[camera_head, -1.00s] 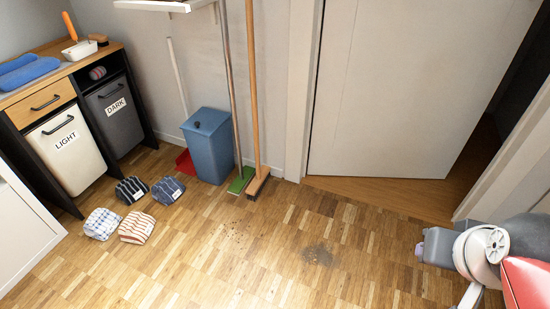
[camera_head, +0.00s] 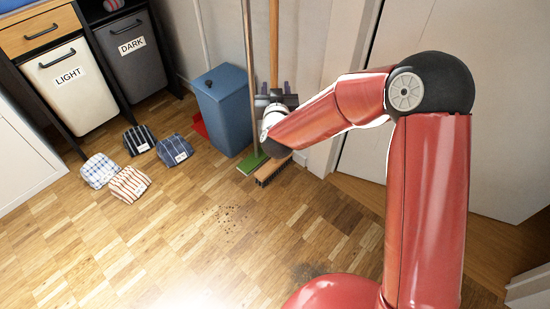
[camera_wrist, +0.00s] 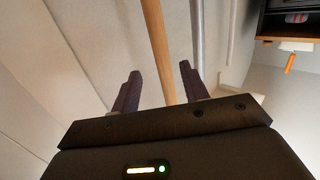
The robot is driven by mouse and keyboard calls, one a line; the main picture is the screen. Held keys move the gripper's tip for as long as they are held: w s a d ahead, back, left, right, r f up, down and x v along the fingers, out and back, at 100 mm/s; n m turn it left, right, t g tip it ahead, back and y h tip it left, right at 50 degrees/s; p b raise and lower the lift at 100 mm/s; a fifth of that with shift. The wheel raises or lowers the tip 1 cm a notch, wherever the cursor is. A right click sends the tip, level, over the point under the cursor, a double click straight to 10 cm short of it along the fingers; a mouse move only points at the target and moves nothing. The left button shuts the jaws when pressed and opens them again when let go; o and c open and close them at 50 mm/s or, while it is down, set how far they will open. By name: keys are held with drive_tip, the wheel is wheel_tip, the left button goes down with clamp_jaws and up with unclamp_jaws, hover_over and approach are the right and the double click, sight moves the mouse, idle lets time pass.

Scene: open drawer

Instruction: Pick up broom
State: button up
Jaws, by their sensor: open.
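The broom has a wooden pole (camera_head: 274,45) and a wooden head (camera_head: 272,173) with dark bristles on the floor. It stands upright against the wall, and my arm hides part of its pole. My gripper (camera_head: 275,88) is open at the pole's lower part. In the wrist view, the wooden pole (camera_wrist: 157,40) passes between the two dark fingers of my gripper (camera_wrist: 160,69), with gaps on both sides. I cannot tell how deep it sits between them.
A second tool with a grey pole (camera_head: 248,60) and green head (camera_head: 252,162) stands close left; its pole (camera_wrist: 197,35) is outside the right finger. A blue bin (camera_head: 225,115) stands further left. Several cloth bundles (camera_head: 129,184) and loose dirt (camera_head: 231,214) lie on the floor.

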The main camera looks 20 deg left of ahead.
wheel_tip(320, 180, down, 6)
drive_tip(key=a+m+t+h, duration=0.1)
drive_tip(key=m+h, duration=0.1)
drive_tip(key=b+x, duration=0.1)
drive_tip(key=x, duration=0.6)
drive_tip(key=shift+b, duration=0.3)
drive_tip(key=shift+a+f, duration=0.15)
clamp_jaws()
